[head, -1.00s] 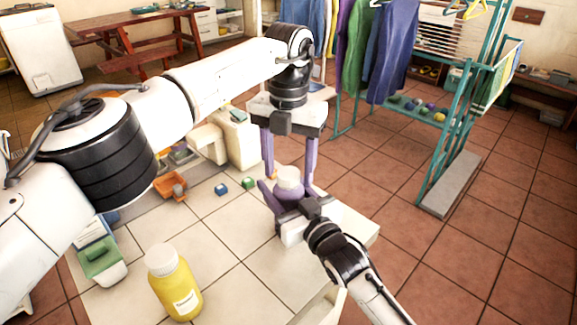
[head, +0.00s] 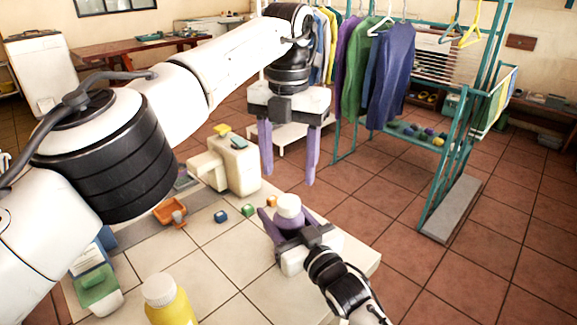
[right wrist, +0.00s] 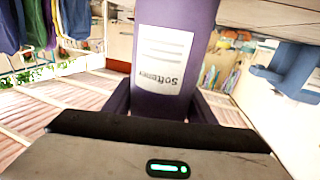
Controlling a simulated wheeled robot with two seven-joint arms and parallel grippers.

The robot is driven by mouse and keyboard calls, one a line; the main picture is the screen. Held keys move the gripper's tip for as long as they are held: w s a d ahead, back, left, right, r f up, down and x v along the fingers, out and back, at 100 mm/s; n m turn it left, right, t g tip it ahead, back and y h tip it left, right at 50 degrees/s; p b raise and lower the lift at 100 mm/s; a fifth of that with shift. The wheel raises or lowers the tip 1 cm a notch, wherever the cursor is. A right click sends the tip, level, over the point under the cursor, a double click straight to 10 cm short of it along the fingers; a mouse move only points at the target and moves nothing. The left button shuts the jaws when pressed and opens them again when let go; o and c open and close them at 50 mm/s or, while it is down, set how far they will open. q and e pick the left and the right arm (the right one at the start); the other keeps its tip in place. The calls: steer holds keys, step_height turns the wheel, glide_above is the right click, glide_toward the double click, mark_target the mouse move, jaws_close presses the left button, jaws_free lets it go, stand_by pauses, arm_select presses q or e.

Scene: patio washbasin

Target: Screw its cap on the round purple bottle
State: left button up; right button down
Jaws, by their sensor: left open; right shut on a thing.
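The round purple bottle (head: 285,219) is upright at the right edge of the tiled counter. Its white cap (head: 289,206) sits on top of it; I cannot tell how tightly. My right gripper (head: 282,226) is shut on the bottle from the front. In the right wrist view the purple bottle (right wrist: 205,20) shows its white label upside down between the fingers, and its top is out of frame. My left gripper (head: 289,180) is open and empty, pointing down just above the cap and apart from it.
A yellow bottle with a white cap (head: 170,302) stands at the counter's front. A clothes rack (head: 432,160) stands on the floor at right.

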mark_target(297, 233)
steer(key=c, duration=0.7)
jaws_free()
steer(key=v, duration=1)
steer(key=shift+s+d, duration=0.1)
